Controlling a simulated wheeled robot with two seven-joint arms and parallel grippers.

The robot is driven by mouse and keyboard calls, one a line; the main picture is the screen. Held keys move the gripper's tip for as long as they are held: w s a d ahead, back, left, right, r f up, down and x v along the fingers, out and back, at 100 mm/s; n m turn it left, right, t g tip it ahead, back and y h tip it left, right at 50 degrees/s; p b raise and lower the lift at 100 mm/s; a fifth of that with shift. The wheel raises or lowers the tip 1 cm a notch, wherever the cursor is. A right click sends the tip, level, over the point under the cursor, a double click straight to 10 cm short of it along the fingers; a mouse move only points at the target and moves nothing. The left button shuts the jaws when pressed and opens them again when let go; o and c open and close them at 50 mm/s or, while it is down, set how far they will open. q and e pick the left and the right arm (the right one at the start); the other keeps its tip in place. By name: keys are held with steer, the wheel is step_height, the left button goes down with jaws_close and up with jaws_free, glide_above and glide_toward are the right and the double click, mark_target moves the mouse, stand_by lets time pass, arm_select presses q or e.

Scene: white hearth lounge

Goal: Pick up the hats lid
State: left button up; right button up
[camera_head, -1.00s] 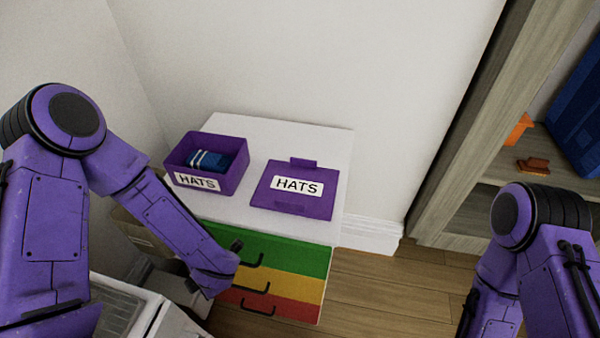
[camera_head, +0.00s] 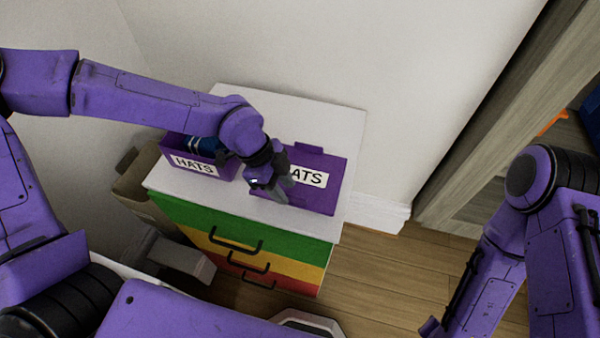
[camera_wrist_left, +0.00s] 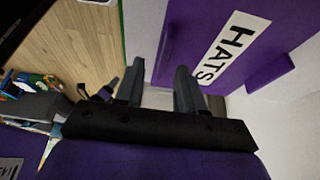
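The hats lid (camera_head: 325,196) is a flat purple panel with a white HATS label and a raised tab at its back edge. It lies on the white top of the cabinet. It also shows in the left wrist view (camera_wrist_left: 190,35). My left gripper (camera_head: 283,187) is over the lid's left part and hides some of the label. In the left wrist view its two fingers (camera_wrist_left: 158,85) stand apart with the lid's purple surface close by. I cannot tell whether they touch it. My right arm is at the lower right, its gripper out of view.
The open purple HATS box (camera_head: 228,173) with blue cloth inside stands left of the lid, partly behind my left arm. The white-topped cabinet (camera_head: 335,130) has green, yellow and red drawers. A wall is behind, and a wooden shelf (camera_head: 490,150) stands at the right.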

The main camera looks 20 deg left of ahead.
arm_select(q)
steer(key=shift+w+d+f, duration=0.2)
steer(key=shift+d+f, duration=0.05)
steer(key=shift+f, duration=0.4)
steer(key=shift+w+d+f, duration=0.15)
steer(key=shift+d+f, duration=0.1)
steer(key=shift+f, duration=0.45)
steer(key=shift+s, duration=0.25)
steer(key=shift+c, duration=0.6)
steer(key=shift+w, duration=0.1)
jaws_close()
steer(key=shift+r, duration=0.2)
